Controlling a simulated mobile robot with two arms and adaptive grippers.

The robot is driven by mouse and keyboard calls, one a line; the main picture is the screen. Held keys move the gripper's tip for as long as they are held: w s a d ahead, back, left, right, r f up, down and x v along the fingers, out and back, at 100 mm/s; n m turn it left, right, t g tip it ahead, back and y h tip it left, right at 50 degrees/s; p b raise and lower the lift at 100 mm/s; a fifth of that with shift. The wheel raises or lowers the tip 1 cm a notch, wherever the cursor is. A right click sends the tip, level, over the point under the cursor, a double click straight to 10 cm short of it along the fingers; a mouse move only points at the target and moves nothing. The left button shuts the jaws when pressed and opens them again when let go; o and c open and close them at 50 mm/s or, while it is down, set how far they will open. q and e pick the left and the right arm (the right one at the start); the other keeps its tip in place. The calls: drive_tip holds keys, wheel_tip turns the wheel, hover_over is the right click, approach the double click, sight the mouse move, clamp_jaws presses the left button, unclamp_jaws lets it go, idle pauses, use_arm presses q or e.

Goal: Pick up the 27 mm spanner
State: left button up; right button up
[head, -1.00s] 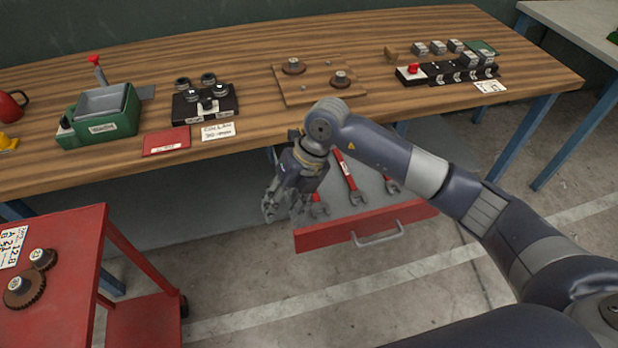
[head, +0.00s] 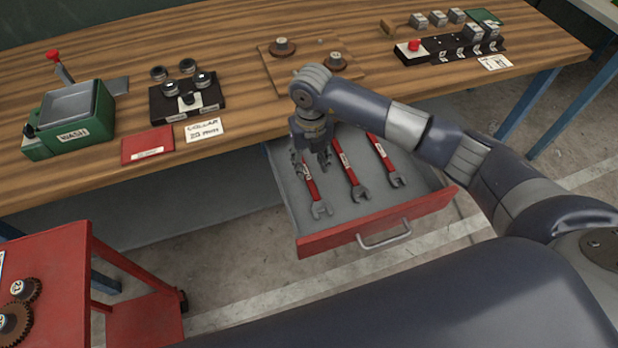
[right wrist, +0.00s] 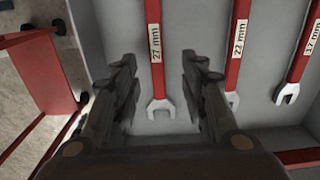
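The 27 mm spanner (right wrist: 155,62) has a red handle with a white label reading "27 mm" and a grey open jaw. It lies leftmost in the open drawer, and it also shows in the head view (head: 314,194). My right gripper (head: 312,166) is above the drawer over this spanner's handle. In the right wrist view its two fingers (right wrist: 160,75) are spread apart, with the spanner between them in the picture and nothing gripped. The 22 mm spanner (right wrist: 236,60) lies in the middle, and the 17 mm spanner (right wrist: 306,50) lies at the right. My left gripper is out of view.
The red-fronted drawer (head: 335,236) stands out under the wooden bench (head: 240,110). Its side walls and bench edge are close to my right gripper. A red cart (head: 60,245) with gears stands at the lower left. Bench fixtures stand above.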

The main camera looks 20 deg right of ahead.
sight(309, 178)
drive_tip(key=shift+a+f, duration=0.1)
drive_tip(key=shift+f, duration=0.35)
wheel_tip(309, 178, down, 4)
drive_tip(key=shift+w+a+f+p, duration=0.15)
drive_tip(key=shift+f+p, duration=0.1)
drive_tip(key=shift+p, duration=0.35)
drive_tip(key=shift+c, duration=0.2)
clamp_jaws()
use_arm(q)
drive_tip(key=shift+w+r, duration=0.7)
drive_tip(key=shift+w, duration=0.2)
